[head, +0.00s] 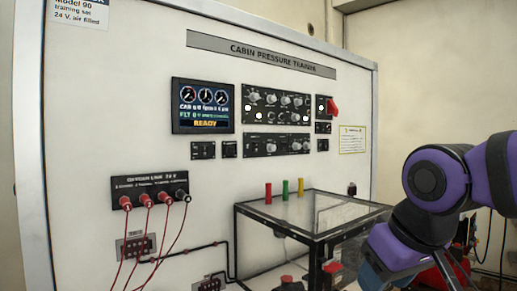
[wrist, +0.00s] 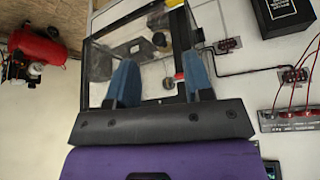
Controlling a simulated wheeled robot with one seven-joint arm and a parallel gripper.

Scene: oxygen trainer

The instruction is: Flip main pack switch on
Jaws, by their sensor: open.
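A white trainer board headed "CABIN PRESSURE TRAINER" (head: 262,53) fills the head view. It carries a knob panel (head: 276,108), small modules (head: 203,150) under the display, and a module with a raised red cover or lever (head: 332,107) to the right. Their labels are too small to read, so I cannot tell which part is the main pack switch. My gripper shows in the wrist view as two blue fingers (wrist: 161,75), apart, with nothing held between them. They point towards a clear-topped, black-framed box, away from the knob panel. My purple arm is at the lower right of the head view.
The black-framed box (head: 240,222) stands before the board, with red, green and yellow posts (head: 285,188) behind it. Red leads hang from the oxygen panel (head: 150,187) at left. A red compressor (wrist: 35,48) is at the wrist view's left. Space before the knob panel looks clear.

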